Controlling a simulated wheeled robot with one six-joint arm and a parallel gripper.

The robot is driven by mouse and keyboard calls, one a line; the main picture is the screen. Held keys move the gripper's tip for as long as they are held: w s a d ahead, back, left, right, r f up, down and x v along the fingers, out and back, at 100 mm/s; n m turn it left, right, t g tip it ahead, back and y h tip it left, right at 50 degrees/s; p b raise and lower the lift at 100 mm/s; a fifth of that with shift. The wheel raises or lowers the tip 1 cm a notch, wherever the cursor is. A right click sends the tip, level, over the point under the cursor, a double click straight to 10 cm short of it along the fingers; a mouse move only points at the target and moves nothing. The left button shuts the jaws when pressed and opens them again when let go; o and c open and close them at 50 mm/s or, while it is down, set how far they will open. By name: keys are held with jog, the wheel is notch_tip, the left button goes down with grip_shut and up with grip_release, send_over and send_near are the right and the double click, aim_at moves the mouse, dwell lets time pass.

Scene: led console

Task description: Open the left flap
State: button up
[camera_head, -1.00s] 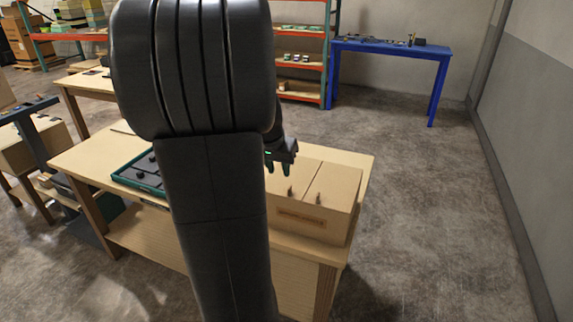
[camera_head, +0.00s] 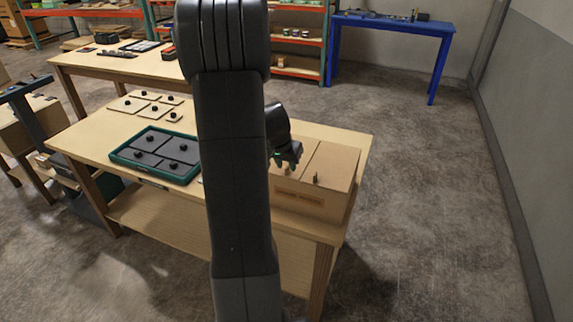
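A light wooden box (camera_head: 333,190) stands at the right end of the workbench. Its top has two flaps side by side, both lying closed. The right flap (camera_head: 332,163) has a small dark peg handle (camera_head: 316,177) near its front edge. The left flap (camera_head: 291,180) is partly hidden by my arm and gripper; its handle (camera_head: 285,169) shows just below my fingertips. My gripper (camera_head: 286,161) points down over the left flap, with its green-tipped fingers apart. I cannot tell whether the fingers are around the handle or just above it.
A green tray (camera_head: 117,156) with dark knobbed panels sits on the bench (camera_head: 83,145) left of my arm. Several pale knobbed plates (camera_head: 152,112) lie behind it. A blue table (camera_head: 392,24) stands at the back. Floor right of the bench is clear.

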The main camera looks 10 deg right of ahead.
jog(key=shift+x, duration=0.75)
grip_shut()
jog(key=shift+r, duration=0.1)
